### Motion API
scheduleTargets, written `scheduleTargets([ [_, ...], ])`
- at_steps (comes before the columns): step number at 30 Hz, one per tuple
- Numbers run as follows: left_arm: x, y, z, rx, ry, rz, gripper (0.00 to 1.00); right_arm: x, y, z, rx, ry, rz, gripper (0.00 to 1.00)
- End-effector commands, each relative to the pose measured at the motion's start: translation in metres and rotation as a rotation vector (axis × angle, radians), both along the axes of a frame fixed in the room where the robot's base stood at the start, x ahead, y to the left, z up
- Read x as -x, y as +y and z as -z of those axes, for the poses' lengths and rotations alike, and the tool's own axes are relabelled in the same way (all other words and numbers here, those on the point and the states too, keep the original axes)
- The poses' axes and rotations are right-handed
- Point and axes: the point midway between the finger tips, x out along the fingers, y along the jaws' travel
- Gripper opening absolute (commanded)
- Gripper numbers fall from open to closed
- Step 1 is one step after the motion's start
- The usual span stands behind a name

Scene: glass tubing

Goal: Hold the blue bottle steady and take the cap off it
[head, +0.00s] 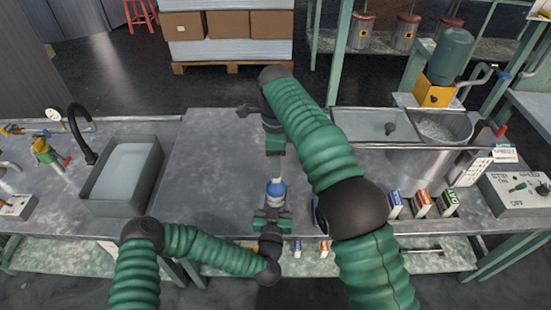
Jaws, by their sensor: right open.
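The blue bottle (275,192) stands upright on the metal bench near its front edge. Its pale top (276,179) faces up; the cap's details are too small to tell. My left gripper (272,213) is at the near side of the bottle, close against its lower part. Whether its fingers are closed on the bottle is too small to tell. My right gripper (275,152) is open and empty, beyond the bottle and apart from it. My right arm arches over the bench to the right of the bottle.
A sink (124,178) with a black tap is at the left. Several small boxes (422,203) stand at the right, near a metal basin (440,128) and a control box (515,193). The bench (205,170) left of the bottle is clear.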

Motion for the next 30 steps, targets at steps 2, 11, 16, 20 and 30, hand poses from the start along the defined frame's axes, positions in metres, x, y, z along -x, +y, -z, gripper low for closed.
scheduleTargets([
  [2, 0.0, 0.0, 0.0, 0.0, 0.0, 0.0, 0.0, 0.001, 0.0, 0.016, 0.001, 0.004, 0.0, 0.45],
  [11, 0.0, 0.0, 0.0, 0.0, 0.0, 0.0, 0.0, 0.0, 0.0, 0.047, 0.0, -0.001, 0.0, 0.45],
  [16, 0.0, 0.0, 0.0, 0.0, 0.0, 0.0, 0.0, 0.0, 0.0, 0.047, 0.0, -0.001, 0.0, 0.45],
  [20, 0.0, 0.0, 0.0, 0.0, 0.0, 0.0, 0.0, 0.0, 0.0, 0.047, 0.0, -0.001, 0.0, 0.32],
  [30, 0.0, 0.0, 0.0, 0.0, 0.0, 0.001, 0.0, -0.001, 0.0, 0.047, 0.0, -0.003, 0.0, 0.0],
])
